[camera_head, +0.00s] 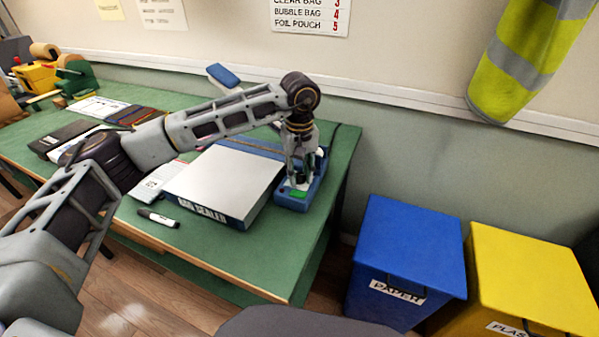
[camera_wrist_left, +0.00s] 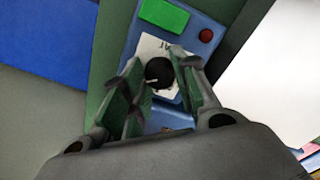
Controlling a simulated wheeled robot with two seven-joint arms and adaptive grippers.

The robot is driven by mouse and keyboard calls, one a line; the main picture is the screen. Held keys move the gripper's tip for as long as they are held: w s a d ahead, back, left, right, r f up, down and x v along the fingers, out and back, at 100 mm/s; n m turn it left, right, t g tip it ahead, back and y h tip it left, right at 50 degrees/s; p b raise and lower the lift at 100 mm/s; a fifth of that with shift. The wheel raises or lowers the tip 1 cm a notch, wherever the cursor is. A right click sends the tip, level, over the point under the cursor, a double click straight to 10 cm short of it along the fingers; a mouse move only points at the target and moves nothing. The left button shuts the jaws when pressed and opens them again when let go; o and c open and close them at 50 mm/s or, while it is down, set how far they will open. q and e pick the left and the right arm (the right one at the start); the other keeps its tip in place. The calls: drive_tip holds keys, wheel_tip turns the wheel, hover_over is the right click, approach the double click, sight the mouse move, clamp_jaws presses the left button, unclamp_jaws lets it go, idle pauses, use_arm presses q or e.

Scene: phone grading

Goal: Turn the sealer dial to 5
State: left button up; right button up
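The bag sealer (camera_head: 228,180) has a white top and a blue front with lettering, and stands on the green table. Its blue control panel (camera_head: 292,198) is at its right side, with a green display. In the left wrist view the black dial (camera_wrist_left: 158,72) has a pale pointer mark and sits on a white label (camera_wrist_left: 150,46). The numbers around it cannot be read. My left gripper (camera_head: 301,176) points down over the panel. In the wrist view its fingers (camera_wrist_left: 158,80) are apart, one on each side of the dial, with small gaps visible. My right gripper is out of view.
A wall sign (camera_head: 311,15) lists foil pouch with 5. A marker (camera_head: 158,218) lies left of the sealer. A red button or lamp (camera_wrist_left: 206,35) is near the dial. Blue (camera_head: 408,245) and yellow (camera_head: 530,275) bins stand right of the table (camera_head: 250,270).

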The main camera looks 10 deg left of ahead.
sight(299, 175)
use_arm(q)
drive_tip(key=o, duration=0.5)
drive_tip(key=shift+c, duration=0.2)
drive_tip(key=shift+r, duration=4)
drive_tip(key=shift+r, duration=0.15)
